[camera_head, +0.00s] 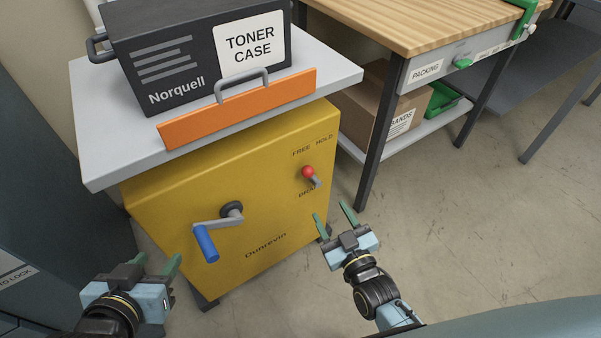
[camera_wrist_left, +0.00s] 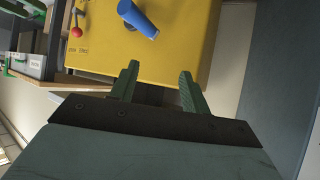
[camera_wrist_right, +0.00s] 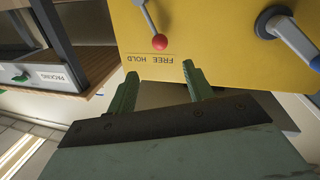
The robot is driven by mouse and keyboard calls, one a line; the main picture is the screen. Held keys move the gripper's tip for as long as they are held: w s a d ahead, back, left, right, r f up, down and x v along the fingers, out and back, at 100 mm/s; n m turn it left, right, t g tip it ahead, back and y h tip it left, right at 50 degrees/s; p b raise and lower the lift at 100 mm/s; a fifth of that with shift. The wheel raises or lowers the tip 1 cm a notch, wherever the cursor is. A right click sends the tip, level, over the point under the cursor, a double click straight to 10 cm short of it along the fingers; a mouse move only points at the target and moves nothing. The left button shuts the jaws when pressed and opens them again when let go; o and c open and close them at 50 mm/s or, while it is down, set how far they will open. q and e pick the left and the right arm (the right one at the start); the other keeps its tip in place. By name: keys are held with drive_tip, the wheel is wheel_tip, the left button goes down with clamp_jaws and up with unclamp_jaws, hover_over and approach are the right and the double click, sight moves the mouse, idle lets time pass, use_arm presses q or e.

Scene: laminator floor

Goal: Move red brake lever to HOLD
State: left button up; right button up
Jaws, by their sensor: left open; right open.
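The brake lever has a red ball knob (camera_head: 308,172) on a short grey stem, on the front of a yellow cabinet (camera_head: 160,200). The words FREE and HOLD are printed above it; the knob sits nearer the FREE side. It also shows in the right wrist view (camera_wrist_right: 159,42) and at the upper left of the left wrist view (camera_wrist_left: 77,32). My right gripper (camera_head: 334,217) is open and empty, below and right of the lever, not touching it. My left gripper (camera_head: 157,266) is open and empty, lower left of the cabinet's blue-handled crank.
The crank (camera_head: 207,242) sticks out from the cabinet front, left of the lever. A toner case (camera_head: 180,75) and an orange panel with a handle (camera_head: 240,108) are on the grey top. A packing bench (camera_head: 410,30) stands to the right. The floor before it is clear.

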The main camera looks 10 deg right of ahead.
drive_tip(key=b, duration=0.2)
approach(310, 176)
drive_tip(key=w, duration=0.3)
use_arm(q)
drive_tip(key=w+d+r+t+h+b, duration=0.1)
drive_tip(key=d+r+t+h+b, duration=0.2)
drive_tip(key=r+t, duration=0.9)
drive_tip(key=shift+d+r+h, duration=0.25)
drive_tip(key=shift+r+h, duration=0.45)
drive_tip(key=shift+r, duration=1.8)
use_arm(e)
drive_tip(key=w+a, duration=0.1)
drive_tip(key=w, duration=0.5)
drive_tip(key=shift+w+a, duration=0.25)
drive_tip(key=shift+w, duration=0.15)
drive_tip(key=shift+f, duration=0.1)
use_arm(q)
drive_tip(key=shift+w, duration=0.1)
use_arm(e)
clamp_jaws()
